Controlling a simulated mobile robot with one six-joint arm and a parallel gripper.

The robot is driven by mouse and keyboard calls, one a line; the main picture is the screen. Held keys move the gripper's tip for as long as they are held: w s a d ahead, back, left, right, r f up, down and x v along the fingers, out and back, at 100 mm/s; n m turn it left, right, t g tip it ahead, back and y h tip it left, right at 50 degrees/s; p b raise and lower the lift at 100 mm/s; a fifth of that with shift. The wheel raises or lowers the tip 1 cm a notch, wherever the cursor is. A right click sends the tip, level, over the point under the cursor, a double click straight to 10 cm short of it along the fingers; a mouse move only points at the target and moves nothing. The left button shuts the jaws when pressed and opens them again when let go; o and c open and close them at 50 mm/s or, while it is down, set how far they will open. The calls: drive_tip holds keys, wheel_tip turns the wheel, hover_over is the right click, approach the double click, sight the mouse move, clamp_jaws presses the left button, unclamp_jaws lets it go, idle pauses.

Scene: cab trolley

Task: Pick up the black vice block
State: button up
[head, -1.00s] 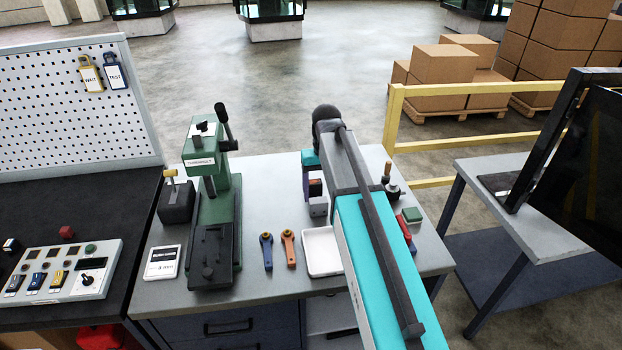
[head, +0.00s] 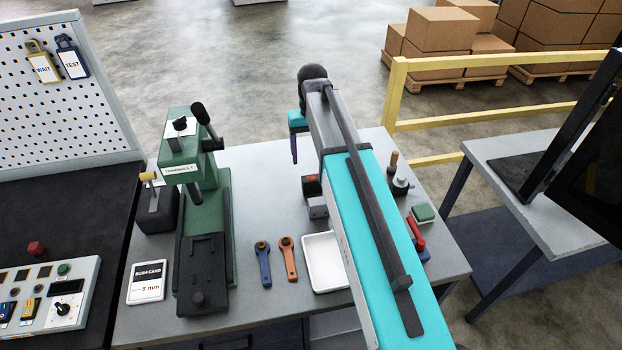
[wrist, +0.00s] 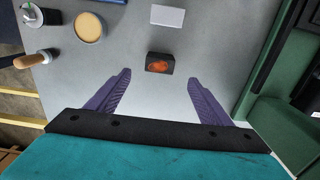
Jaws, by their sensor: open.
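A small black block with an orange patch (wrist: 160,63) stands on the grey bench top; I take it for the vice block. In the head view this dark block (head: 311,185) is just left of my arm, which partly hides its surroundings. My gripper (wrist: 159,79) is open and empty, its two purple fingers spread apart. In the wrist view the block lies beyond the fingertips, roughly centred between their lines, with no contact visible. In the head view one purple finger of the gripper (head: 294,158) shows behind the block; the other is hidden.
A green press (head: 200,200) stands to the left, with a black holder (head: 157,208) beside it. A white tray (head: 325,262) and two ring-ended tools, blue (head: 263,265) and orange (head: 289,262), lie in front. A wooden-handled tool (head: 392,163) and green block (head: 423,213) are right of my arm.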

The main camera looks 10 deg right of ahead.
sight(312, 178)
drive_tip(key=shift+w, duration=0.1)
idle(0.3)
drive_tip(key=shift+f+b, duration=2.75)
drive_tip(key=shift+f, duration=1.5)
drive_tip(key=shift+f, duration=0.15)
drive_tip(key=shift+f+b, duration=1.9)
drive_tip(key=shift+f, duration=0.55)
drive_tip(key=c, duration=1.5)
drive_tip(key=shift+o, duration=0.2)
drive_tip(key=shift+r, duration=0.1)
